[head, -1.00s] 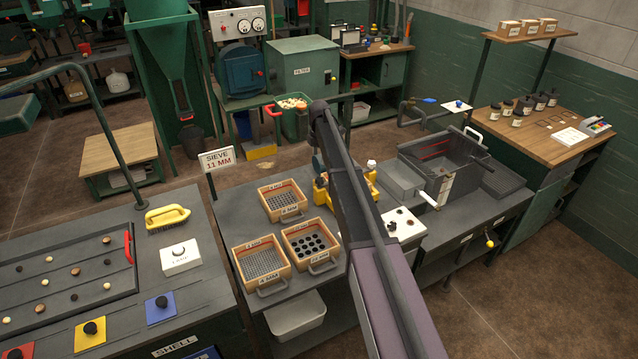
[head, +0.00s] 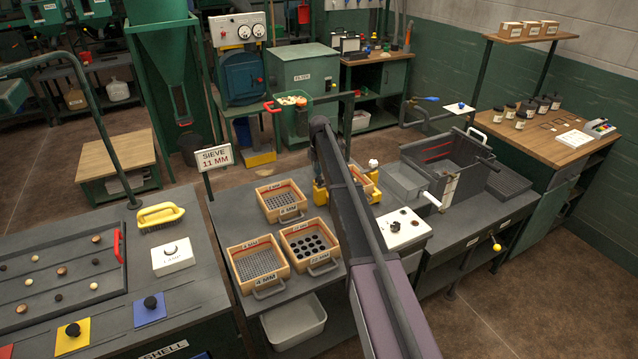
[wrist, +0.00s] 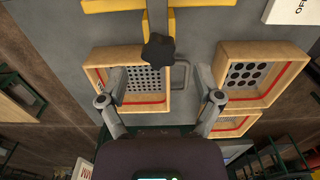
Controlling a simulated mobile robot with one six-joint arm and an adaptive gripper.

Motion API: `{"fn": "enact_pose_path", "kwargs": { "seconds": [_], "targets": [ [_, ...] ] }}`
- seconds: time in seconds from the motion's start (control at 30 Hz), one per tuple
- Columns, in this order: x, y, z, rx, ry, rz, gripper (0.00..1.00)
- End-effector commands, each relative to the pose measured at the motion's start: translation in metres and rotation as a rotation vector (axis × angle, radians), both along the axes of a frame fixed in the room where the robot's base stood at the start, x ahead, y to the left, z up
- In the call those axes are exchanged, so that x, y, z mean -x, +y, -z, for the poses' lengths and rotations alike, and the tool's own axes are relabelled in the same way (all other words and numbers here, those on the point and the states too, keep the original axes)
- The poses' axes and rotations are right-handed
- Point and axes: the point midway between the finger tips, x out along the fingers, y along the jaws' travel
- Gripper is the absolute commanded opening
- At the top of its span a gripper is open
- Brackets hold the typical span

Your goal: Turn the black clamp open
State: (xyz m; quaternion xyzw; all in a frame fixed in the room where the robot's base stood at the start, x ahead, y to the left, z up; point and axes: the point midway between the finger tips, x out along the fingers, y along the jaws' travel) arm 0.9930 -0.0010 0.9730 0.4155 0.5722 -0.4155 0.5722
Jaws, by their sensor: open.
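In the wrist view a black star-shaped clamp knob (wrist: 158,52) stands at the end of a grey rod, in front of a yellow frame (wrist: 126,22). My gripper (wrist: 159,78) is open, one finger on each side of the picture's middle. The knob shows a little above the line between the fingertips, with clear space on both sides. I see no contact. In the head view my arm covers the gripper and the knob; parts of the yellow frame (head: 320,192) show beside the arm.
Three wooden sieve boxes, among them the 12 MM one (head: 311,244), lie on the grey bench left of my arm. A white switch box (head: 403,229) and a grey bin (head: 404,181) stand to the right. A SIEVE 11 MM sign (head: 214,158) stands at the bench's left edge.

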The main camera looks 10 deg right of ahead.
Motion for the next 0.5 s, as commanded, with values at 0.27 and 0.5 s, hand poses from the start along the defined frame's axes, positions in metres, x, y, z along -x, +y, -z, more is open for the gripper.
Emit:
{"fn": "enact_pose_path", "kwargs": {
  "seconds": [0.27,0.5],
  "targets": [
    [0.0,0.0,0.023,0.0,0.0,0.0,0.83],
    [0.0,-0.001,0.029,0.0,0.0,0.001,0.83]
  ]
}}
